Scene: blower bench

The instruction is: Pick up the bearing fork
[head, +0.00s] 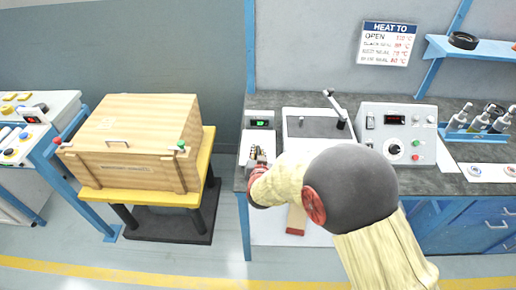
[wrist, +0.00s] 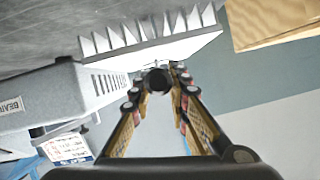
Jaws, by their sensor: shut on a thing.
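My gripper (wrist: 158,84) is closed in the wrist view, with a dark, round-ended thing (wrist: 158,79) between its fingertips. I take this thing to be the bearing fork; the rest of its shape is hidden or too small to make out.
A white toothed rack (wrist: 150,42) lies close beyond the fingertips. A grey box with partly readable lettering (wrist: 50,100) is left of them. A wooden crate (head: 130,140) stands left of the bench. A control box (head: 396,130) and bottles (head: 480,120) are right.

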